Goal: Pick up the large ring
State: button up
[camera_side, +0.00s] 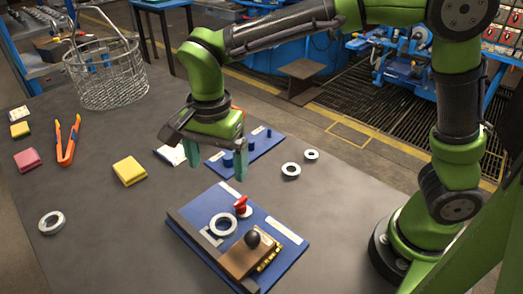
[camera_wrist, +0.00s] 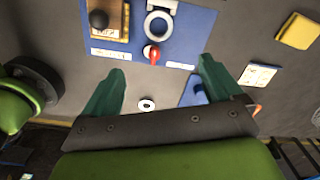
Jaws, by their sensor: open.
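Several pale metal rings are in the side view. One ring (camera_side: 213,228) lies flat on a blue board (camera_side: 187,224); it looks among the largest and also shows in the wrist view (camera_wrist: 147,26). Another ring of similar apparent size (camera_side: 42,225) lies at the far left of the table. A smaller ring (camera_side: 284,171) and the smallest ring (camera_side: 306,155) lie right of the gripper. A small ring (camera_wrist: 141,104) shows between the fingers in the wrist view. My gripper (camera_side: 216,165) is open and empty, pointing down above the table behind the board. Its fingertips also show in the wrist view (camera_wrist: 160,75).
The board carries a red-topped piece (camera_side: 241,204) and a brown block with a black knob (camera_side: 253,240). A blue peg plate (camera_side: 262,143) stands behind the gripper. A wire basket (camera_side: 105,80), orange-handled tool (camera_side: 66,145) and yellow pad (camera_side: 129,171) are left. The front-left table is mostly clear.

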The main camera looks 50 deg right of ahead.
jog(key=m, duration=0.1)
send_over(225, 226)
jog(key=f, duration=1.1)
jog(key=shift+s+d+f, duration=0.15)
jog(key=shift+d+f, duration=0.05)
jog(key=f, duration=0.5)
jog(key=shift+a+f, duration=0.2)
jog(key=shift+f, duration=0.1)
